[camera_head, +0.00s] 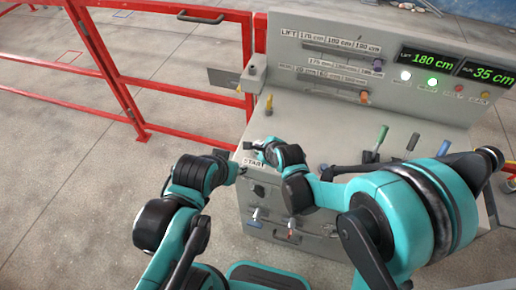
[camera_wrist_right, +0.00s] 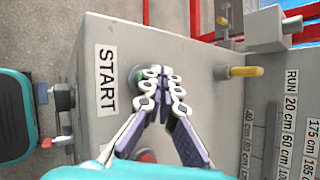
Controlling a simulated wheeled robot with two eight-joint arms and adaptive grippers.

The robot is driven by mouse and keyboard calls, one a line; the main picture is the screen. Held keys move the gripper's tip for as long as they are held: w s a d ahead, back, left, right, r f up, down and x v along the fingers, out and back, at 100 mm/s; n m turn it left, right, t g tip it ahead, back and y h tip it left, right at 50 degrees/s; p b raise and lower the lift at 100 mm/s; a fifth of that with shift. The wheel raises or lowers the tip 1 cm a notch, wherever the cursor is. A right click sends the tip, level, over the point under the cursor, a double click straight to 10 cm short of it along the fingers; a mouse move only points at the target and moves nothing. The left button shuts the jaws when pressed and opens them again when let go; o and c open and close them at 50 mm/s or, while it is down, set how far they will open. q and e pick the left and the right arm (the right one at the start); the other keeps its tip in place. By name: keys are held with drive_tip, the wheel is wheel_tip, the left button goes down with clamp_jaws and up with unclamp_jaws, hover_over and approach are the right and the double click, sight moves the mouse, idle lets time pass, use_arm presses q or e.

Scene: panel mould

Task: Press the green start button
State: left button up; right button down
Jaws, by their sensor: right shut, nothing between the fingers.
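The green start button (camera_wrist_right: 151,72) shows in the right wrist view beside the START label (camera_wrist_right: 107,80), partly hidden behind my fingertips. My right gripper (camera_wrist_right: 164,82) is shut and empty, its fingertips over the button; I cannot tell whether they touch it. In the head view my right gripper (camera_head: 258,147) is at the console's near left corner, just above the START label (camera_head: 253,162), and hides the button. My left gripper (camera_head: 239,171) is beside that corner, small and dark; its finger opening is unclear.
A red button (camera_wrist_right: 146,155) lies partly behind my right gripper. A yellow-handled lever (camera_wrist_right: 246,71) stands near it. The grey console (camera_head: 330,115) carries a green-handled lever (camera_head: 381,138), sliders and lit displays (camera_head: 427,61). A red railing (camera_head: 180,76) stands left of the console.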

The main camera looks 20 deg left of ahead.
drive_tip(key=shift+r, duration=0.4)
drive_tip(key=shift+r, duration=0.1)
wheel_tip(320, 180, up, 5)
drive_tip(key=p, duration=0.4)
idle(0.8)
